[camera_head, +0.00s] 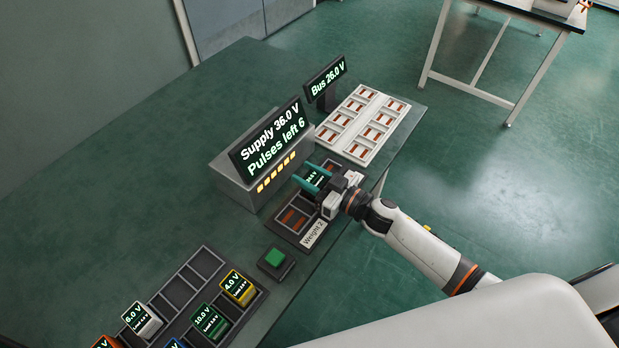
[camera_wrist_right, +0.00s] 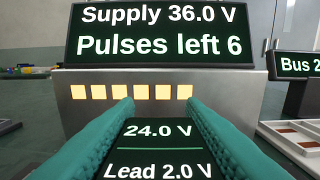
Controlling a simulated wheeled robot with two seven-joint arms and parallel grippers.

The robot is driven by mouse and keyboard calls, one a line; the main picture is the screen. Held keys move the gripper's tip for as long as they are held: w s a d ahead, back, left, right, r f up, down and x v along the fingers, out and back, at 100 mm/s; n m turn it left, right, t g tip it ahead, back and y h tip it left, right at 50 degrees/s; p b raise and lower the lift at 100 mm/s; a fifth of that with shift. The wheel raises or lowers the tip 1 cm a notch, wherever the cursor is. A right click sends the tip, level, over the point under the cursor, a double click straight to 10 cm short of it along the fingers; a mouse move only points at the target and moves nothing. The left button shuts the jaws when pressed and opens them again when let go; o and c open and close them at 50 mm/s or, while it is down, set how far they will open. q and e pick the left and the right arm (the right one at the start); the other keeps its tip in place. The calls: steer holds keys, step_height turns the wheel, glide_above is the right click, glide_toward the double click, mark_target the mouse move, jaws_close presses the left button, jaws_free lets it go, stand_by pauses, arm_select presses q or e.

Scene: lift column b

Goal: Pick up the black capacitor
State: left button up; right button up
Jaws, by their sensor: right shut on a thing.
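The black capacitor (camera_head: 316,178) has a lit label that reads 24.0 V and Lead 2.0 V in the right wrist view (camera_wrist_right: 157,150). My right gripper (camera_head: 312,176) has its teal fingers on both sides of it and is shut on it. It is over the dark tray (camera_head: 281,229) marked Weight 2, in front of the supply box. Whether its underside touches the tray is hidden. The lower part of the capacitor is cut off in the wrist view. My left gripper is not in view.
The supply box (camera_head: 232,181) reads Supply 36.0 V, Pulses left 6. A Bus 26.0 V display (camera_head: 326,84) and a pale slotted board (camera_head: 348,147) stand behind. A green button (camera_head: 274,258) and a rack (camera_head: 204,262) with several coloured capacitors are nearer. Bare table lies left.

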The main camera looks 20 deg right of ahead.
step_height(320, 180, up, 3)
steer(key=shift+f, duration=0.1)
steer(key=b+v, duration=0.1)
steer(key=v, duration=1.7)
